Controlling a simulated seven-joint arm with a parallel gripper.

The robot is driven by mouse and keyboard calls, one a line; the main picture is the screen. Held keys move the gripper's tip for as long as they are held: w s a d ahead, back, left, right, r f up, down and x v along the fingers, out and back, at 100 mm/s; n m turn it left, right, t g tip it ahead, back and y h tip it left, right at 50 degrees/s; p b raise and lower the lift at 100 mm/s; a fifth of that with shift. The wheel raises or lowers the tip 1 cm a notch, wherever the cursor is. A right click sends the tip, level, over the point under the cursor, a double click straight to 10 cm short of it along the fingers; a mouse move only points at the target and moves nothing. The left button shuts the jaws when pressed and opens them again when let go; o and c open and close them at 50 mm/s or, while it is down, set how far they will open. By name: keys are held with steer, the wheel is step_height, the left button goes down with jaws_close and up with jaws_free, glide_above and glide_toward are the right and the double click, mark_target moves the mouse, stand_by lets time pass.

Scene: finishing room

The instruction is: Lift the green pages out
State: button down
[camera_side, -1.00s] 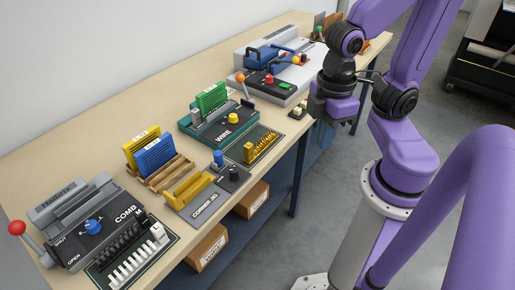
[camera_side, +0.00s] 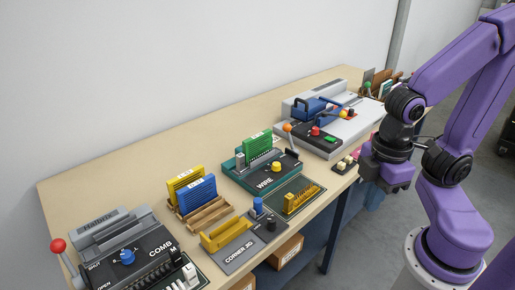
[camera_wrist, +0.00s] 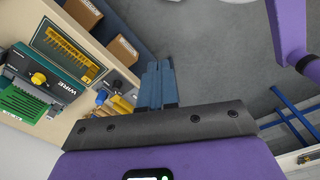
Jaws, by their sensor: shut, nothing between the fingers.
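The green pages (camera_side: 257,147) stand upright in the dark teal WIRE machine (camera_side: 262,172) near the middle of the bench. In the wrist view the green pages (camera_wrist: 22,103) lie at the far left, beside the WIRE machine's yellow knob. My gripper (camera_side: 393,184) hangs to the right of the WIRE machine, off the bench's front edge, well apart from the pages. In the wrist view its two blue fingers (camera_wrist: 157,85) are together with nothing between them, over the grey floor. The lower ends of the fingers are hard to make out in the side view.
An orange-knobbed lever (camera_side: 288,128) rises close to the green pages. Yellow pages (camera_side: 185,181) and blue pages (camera_side: 197,192) stand in a wooden rack to the left. Bare bench lies along the wall.

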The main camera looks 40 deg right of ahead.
steer(key=c, duration=1.8)
jaws_free()
steer(key=o, duration=0.8)
steer(key=shift+o, duration=0.2)
